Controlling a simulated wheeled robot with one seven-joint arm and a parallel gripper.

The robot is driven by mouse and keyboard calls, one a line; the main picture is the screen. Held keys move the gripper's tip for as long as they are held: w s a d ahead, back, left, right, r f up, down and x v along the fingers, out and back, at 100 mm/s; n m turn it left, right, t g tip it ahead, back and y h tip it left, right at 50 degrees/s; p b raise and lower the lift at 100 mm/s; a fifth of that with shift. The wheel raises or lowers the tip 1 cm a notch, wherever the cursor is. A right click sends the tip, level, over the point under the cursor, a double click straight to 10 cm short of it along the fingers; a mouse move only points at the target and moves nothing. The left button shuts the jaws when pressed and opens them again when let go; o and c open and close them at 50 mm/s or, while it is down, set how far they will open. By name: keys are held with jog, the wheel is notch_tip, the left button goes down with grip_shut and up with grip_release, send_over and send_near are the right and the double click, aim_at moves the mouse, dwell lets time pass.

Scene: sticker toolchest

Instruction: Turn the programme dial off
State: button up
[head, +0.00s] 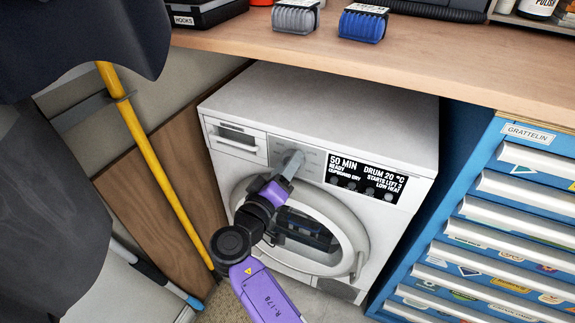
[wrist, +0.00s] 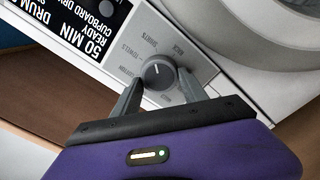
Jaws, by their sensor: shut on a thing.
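The programme dial (wrist: 158,73) is a dark round knob on the light panel of the white dryer (head: 330,110). Printed words such as shirts, towels, cotton and rack stand around it in the wrist view. A small pale mark shows on the knob, but I cannot tell surely which word it points at. My gripper (wrist: 160,82) has one finger on each side of the dial and is shut on it. In the head view my gripper (head: 290,161) reaches the panel left of the display and hides the dial. The black display (head: 364,178) is lit and reads 50 min, ready, cupboard dry.
The round dryer door (head: 358,235) is below my gripper. A wooden worktop (head: 420,65) overhangs the dryer's top. A blue drawer chest (head: 480,150) stands close on the right. A yellow pole (head: 160,165) and dark cloth (head: 50,200) are on the left.

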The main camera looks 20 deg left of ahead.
jog(key=n+p, duration=0.2)
jog(key=n, duration=0.4)
jog(key=shift+f, duration=0.15)
jog(key=n+p, duration=0.3)
jog(key=n, duration=0.3)
jog(key=shift+f+n, duration=0.1)
jog(key=shift+n, duration=0.3)
jog(key=n+p, duration=0.3)
jog(key=n, duration=0.3)
jog(key=shift+f+p, duration=0.1)
jog(key=shift+p, duration=0.25)
jog(key=n+p, duration=0.1)
jog(key=n, duration=0.2)
jog(key=n+p, duration=0.2)
jog(key=n, duration=0.1)
jog(key=shift+d+f, duration=0.2)
jog(key=shift+s+n, duration=0.1)
jog(key=shift+n, duration=0.3)
jog(key=o, duration=1.3)
jog(key=shift+o, duration=0.2)
